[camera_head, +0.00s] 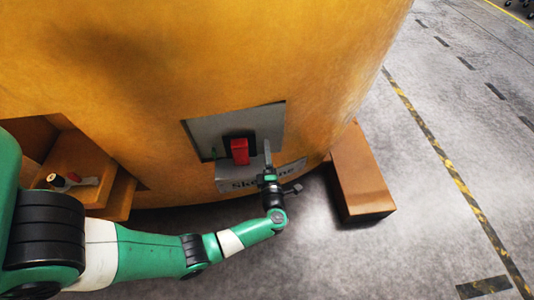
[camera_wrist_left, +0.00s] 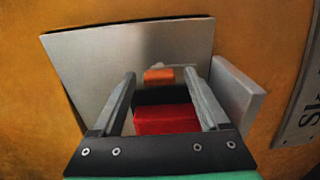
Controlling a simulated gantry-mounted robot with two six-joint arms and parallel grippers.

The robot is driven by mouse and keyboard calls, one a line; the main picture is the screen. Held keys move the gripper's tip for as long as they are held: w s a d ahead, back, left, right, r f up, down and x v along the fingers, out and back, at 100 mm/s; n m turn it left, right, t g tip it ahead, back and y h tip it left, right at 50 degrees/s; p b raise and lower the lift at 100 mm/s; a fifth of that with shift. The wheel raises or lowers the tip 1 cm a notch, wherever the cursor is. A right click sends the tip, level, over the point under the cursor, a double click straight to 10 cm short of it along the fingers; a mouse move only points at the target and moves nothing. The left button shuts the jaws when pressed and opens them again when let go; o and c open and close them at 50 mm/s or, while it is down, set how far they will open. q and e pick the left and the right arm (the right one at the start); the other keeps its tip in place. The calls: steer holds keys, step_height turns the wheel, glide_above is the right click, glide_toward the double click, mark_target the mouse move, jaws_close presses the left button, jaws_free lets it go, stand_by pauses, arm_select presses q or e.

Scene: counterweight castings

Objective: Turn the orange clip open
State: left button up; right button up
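The orange clip (camera_wrist_left: 158,76) is a small orange block on a light grey plate (camera_wrist_left: 85,68), with a thin grey piece at its upper right. It shows between the fingertips of my left gripper (camera_wrist_left: 161,74) in the left wrist view. The two fingers are apart, and I cannot tell if they touch it. A red block (camera_wrist_left: 168,119) in a dark opening lies just below the clip. In the head view, my left gripper (camera_head: 268,163) is at the right of the red block (camera_head: 240,151). I cannot make out the clip there. My right gripper is not in view.
The large yellow casting (camera_head: 200,60) holds the grey recess (camera_head: 210,133). A grey block (camera_wrist_left: 236,90) stands beside the right finger. A niche (camera_head: 85,157) lies left, a brown block (camera_head: 362,180) on the floor at right.

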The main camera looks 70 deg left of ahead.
arm_select(q)
steer(key=shift+s+d+r, duration=0.1)
steer(key=shift+d, duration=0.25)
steer(key=p+v, duration=0.3)
steer(key=v, duration=0.8)
